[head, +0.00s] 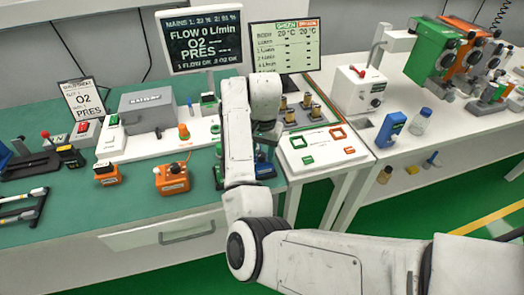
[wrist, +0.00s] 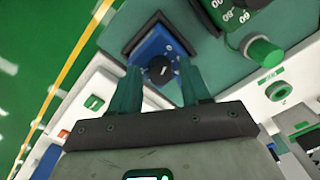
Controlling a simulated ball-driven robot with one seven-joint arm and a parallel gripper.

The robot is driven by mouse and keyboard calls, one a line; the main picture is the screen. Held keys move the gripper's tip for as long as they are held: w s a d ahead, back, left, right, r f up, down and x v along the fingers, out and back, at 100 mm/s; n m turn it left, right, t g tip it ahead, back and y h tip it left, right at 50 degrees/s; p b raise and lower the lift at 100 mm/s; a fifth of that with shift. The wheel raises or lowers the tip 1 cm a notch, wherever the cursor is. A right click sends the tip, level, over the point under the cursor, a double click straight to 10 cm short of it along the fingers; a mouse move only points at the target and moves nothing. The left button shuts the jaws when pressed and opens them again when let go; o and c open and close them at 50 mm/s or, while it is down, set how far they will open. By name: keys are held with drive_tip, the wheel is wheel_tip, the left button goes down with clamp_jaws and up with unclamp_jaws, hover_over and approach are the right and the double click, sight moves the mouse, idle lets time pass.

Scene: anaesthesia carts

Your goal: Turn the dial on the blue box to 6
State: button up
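The blue box (wrist: 150,46) sits on a dark base at the edge of the green worktop in the wrist view. Its round black dial (wrist: 159,70) faces me and carries a short white mark; the numbers around it are too small to read. My gripper (wrist: 160,68) is open, with one green finger on each side of the dial. I cannot tell whether the fingers touch it. In the head view, my arm hides most of the blue box (head: 265,170), and only dark blue parts show beside the wrist.
A white panel (head: 320,165) with green and orange squares lies right of my wrist. Orange boxes (head: 172,179) stand to the left. Another blue device (head: 392,128) stands on the right table.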

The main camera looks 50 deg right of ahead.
clamp_jaws()
